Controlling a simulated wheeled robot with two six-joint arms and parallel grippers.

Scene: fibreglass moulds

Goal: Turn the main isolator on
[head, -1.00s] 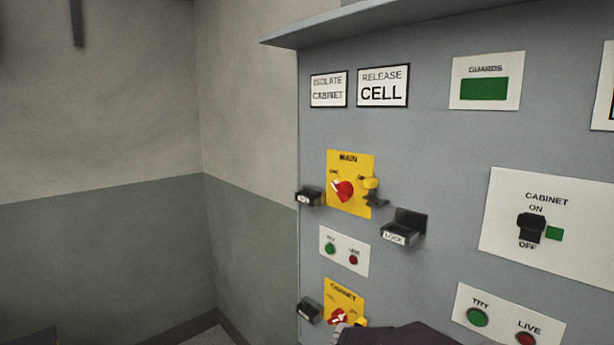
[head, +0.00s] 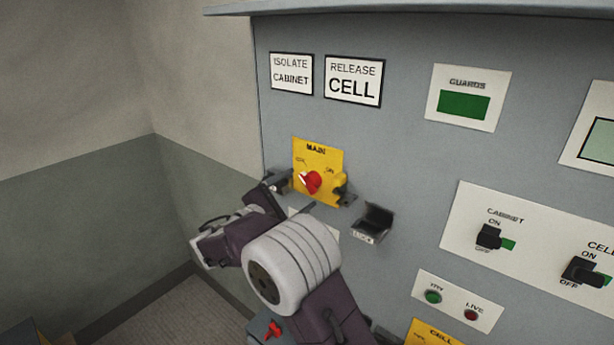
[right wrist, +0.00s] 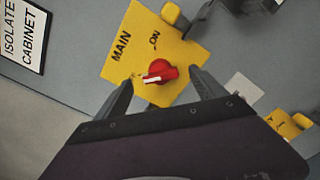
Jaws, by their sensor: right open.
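The main isolator is a yellow plate marked MAIN (head: 333,160) on the grey panel, with a red knob (head: 311,181). The knob's white mark points up and left, toward the label away from ON. My right gripper (head: 288,198) is at the plate's lower left, with its jaws open. In the right wrist view the knob (right wrist: 160,73) lies between and just beyond the fingertips (right wrist: 163,90). The fingers look clear of it; whether either touches the plate, I cannot tell. My left gripper is out of view.
A black LOCK holder (head: 374,222) juts out to the right below the plate. The CABINET switch (head: 490,236) is farther right. My right arm hides the panel below.

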